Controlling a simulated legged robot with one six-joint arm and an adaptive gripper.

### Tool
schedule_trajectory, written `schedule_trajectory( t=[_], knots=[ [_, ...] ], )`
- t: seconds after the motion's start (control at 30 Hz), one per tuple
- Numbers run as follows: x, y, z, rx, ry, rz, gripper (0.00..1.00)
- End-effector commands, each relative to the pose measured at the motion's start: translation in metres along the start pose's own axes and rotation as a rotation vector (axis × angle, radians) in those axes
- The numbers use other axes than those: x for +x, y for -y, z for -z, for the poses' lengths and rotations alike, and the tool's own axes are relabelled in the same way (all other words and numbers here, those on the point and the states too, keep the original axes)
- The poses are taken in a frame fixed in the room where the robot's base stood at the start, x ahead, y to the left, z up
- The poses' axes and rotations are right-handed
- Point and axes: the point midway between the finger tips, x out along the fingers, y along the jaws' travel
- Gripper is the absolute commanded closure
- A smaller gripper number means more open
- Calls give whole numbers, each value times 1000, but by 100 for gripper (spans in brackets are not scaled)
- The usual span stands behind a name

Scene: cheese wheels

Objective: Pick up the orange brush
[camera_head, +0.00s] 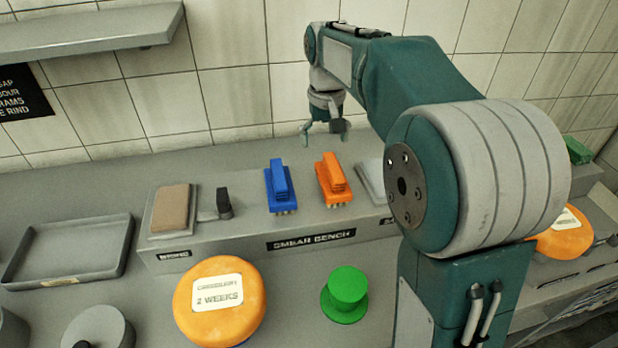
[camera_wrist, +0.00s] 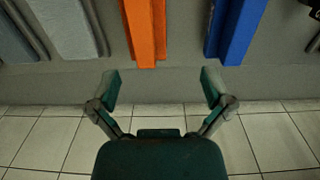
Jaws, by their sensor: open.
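The orange brush (camera_head: 333,180) stands on the raised grey bench, bristles down, just right of the blue brush (camera_head: 278,187). My gripper (camera_head: 324,130) is open and empty, above and behind the orange brush near the tiled wall. In the wrist view the gripper (camera_wrist: 160,88) has its two fingers spread wide. The orange brush (camera_wrist: 145,30) lies ahead of the fingers at the top, between their lines and slightly left of the middle. The blue brush (camera_wrist: 236,28) is to its right. Part of the orange brush is cut off by the top edge.
The smear bench (camera_head: 235,238) also bears a brown block on a tray (camera_head: 171,210) and a small black-topped item (camera_head: 224,203). An orange cheese wheel (camera_head: 219,302) and a green knobbed object (camera_head: 345,294) stand in front. The tiled wall (camera_head: 230,100) is close behind my gripper.

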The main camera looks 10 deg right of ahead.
Motion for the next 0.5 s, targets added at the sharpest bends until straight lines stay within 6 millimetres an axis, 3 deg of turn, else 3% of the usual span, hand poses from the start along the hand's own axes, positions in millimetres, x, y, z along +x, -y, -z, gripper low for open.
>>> schedule_trajectory(
  t=[0.2, 0.5],
  knots=[
    [29, -9, -1, 4, 5, 7, 0],
    [61, 4, -1, 2, 2, -6, 0]
  ],
)
